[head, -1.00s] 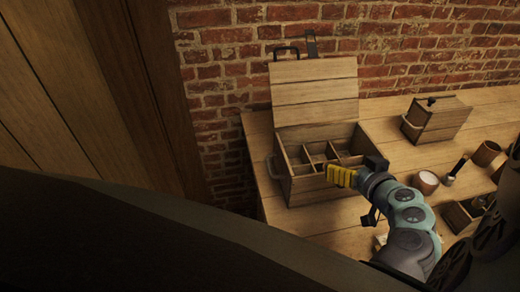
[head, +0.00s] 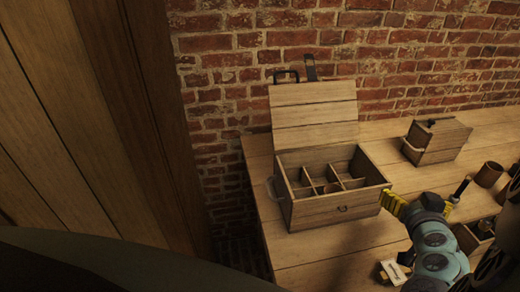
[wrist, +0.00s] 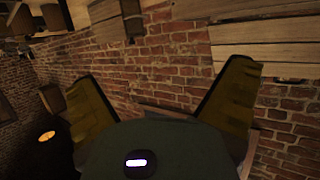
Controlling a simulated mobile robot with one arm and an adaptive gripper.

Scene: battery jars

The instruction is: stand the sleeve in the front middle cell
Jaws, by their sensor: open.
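The open wooden box (head: 335,212) stands on the table, its inside split by thin dividers into several cells. A brown, rounded thing (head: 332,188), likely the sleeve, shows low in the front middle cell. Its lower part is hidden by the front wall, so I cannot tell exactly how upright it stands. My gripper (head: 420,206) is just right of the box's front right corner, apart from the brown thing. In the wrist view its yellow fingers are spread wide, with nothing between them.
The raised lid (head: 315,115) leans back near the brick wall. A smaller closed wooden box (head: 437,140) stands to the right. A brown cylinder (head: 489,174) and a dark-handled tool (head: 461,190) stand near my arm. The table front of the box is clear.

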